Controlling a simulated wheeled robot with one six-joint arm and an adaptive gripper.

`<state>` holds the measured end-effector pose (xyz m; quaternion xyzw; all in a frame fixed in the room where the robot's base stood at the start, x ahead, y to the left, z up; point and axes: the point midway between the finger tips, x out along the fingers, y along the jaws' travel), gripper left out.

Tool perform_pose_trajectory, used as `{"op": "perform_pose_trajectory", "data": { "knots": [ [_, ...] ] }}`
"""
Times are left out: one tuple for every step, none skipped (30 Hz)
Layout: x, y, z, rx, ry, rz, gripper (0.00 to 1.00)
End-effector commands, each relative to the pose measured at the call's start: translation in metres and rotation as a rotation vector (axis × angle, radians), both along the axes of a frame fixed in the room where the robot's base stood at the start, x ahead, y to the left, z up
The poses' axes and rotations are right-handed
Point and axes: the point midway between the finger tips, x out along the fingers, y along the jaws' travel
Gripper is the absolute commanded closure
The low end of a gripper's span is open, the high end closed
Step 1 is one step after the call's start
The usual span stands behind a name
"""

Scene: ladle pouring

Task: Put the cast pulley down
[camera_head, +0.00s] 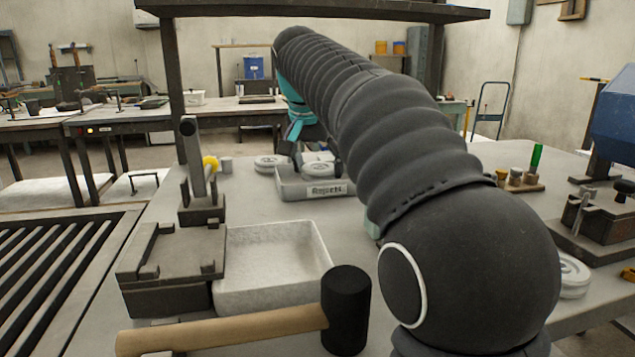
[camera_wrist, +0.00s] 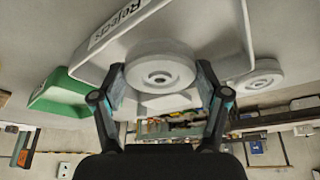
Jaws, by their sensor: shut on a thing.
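The cast pulley (camera_wrist: 160,70), a pale grey disc with a hub hole, sits between the two fingers of my gripper (camera_wrist: 161,80) in the wrist view. My gripper is shut on it. The pulley is at the grey tray labelled Rejects (camera_wrist: 88,72), within its outline. In the head view the pulley (camera_head: 320,169) shows at the Rejects tray (camera_head: 292,189), below my gripper (camera_head: 312,152), which my arm partly hides. I cannot tell whether the pulley touches the tray floor.
Another pale pulley (camera_head: 268,161) stands beside the tray; it also shows in the wrist view (camera_wrist: 258,76). A green tray (camera_wrist: 60,94) lies on the other side. A mallet (camera_head: 345,305), a white open tray (camera_head: 270,270) and a dark fixture (camera_head: 172,265) stand nearer the front.

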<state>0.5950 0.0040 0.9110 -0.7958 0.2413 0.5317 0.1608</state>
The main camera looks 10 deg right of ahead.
Motion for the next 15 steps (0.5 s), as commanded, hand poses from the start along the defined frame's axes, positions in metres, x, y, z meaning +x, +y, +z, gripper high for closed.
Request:
{"op": "perform_pose_trajectory", "data": {
  "knots": [
    [0.0,-0.0001,-0.0124,0.0,-0.001,0.0,0.74],
    [-0.0001,-0.0001,-0.0144,0.0,-0.001,0.0,0.74],
    [-0.0001,-0.0001,-0.0158,0.0,-0.001,0.0,0.74],
    [-0.0001,-0.0001,-0.016,0.0,-0.001,0.0,0.74],
    [-0.0001,-0.0002,-0.0156,0.0,-0.001,0.0,0.74],
    [-0.0002,-0.0001,-0.0147,0.0,-0.001,0.0,0.74],
    [-0.0002,-0.0001,-0.014,0.0,-0.001,0.0,0.74],
    [-0.0002,-0.0001,-0.0134,0.0,-0.001,0.0,0.74],
    [-0.0002,-0.0001,-0.0133,0.0,-0.001,0.0,0.74],
    [-0.0002,-0.0002,-0.0132,0.0,-0.001,0.0,0.74],
    [-0.0002,-0.0002,-0.0132,0.0,-0.001,0.0,0.74],
    [-0.0002,-0.0002,-0.0134,0.0,-0.001,0.0,0.74],
    [-0.0003,-0.0002,-0.0141,0.0,-0.001,0.0,0.74],
    [-0.0002,-0.0002,-0.015,0.0,-0.001,0.0,0.74],
    [-0.0003,-0.0002,-0.0163,0.0,0.0,0.0,0.74]
  ]
}}
